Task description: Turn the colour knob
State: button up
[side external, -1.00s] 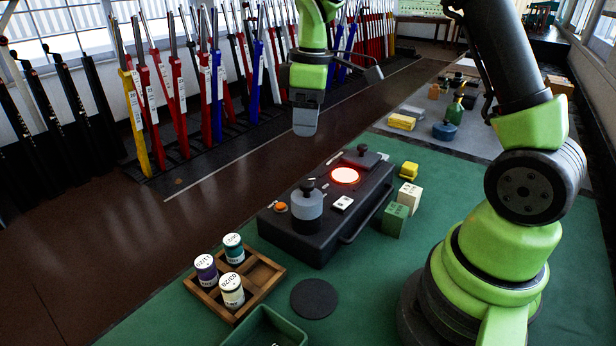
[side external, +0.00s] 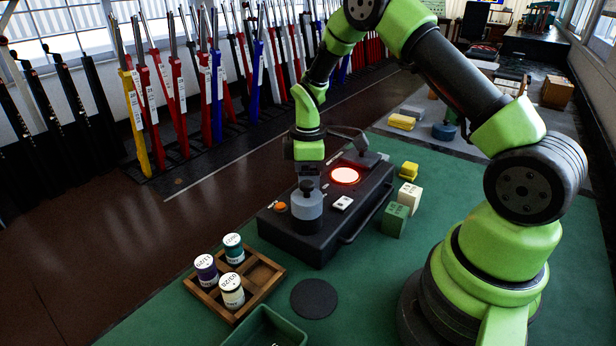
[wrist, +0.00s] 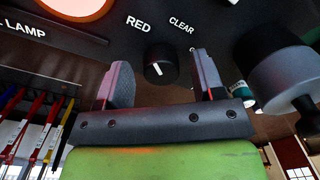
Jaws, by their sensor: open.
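The colour knob (wrist: 157,69) is small, round and black with a white pointer line. It sits on the black box (side external: 345,222), near the printed words RED and CLEAR. My gripper (wrist: 162,76) is open, with one finger on each side of the knob in the wrist view; I cannot tell whether they touch it. In the side view my gripper (side external: 308,178) points down over the far side of the box, and the knob is hidden there. The round lamp (side external: 345,176) on the box top glows red.
A grey cylinder with a black top (side external: 307,208) stands on the box close to my gripper; it also shows in the wrist view (wrist: 285,72). A wooden tray with jars (side external: 262,277), a green block (side external: 395,220) and a cream block (side external: 410,195) lie nearby on green cloth.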

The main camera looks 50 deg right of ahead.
jog(key=shift+f, duration=0.1)
jog(key=c, duration=0.9)
jog(key=shift+m, duration=0.3)
jog(key=m, duration=0.9)
jog(key=shift+m, duration=0.4)
jog(key=m, duration=0.4)
jog(key=shift+a+t, duration=0.1)
jog(key=shift+t, duration=0.2)
jog(key=m, duration=0.5)
jog(key=shift+m, duration=0.3)
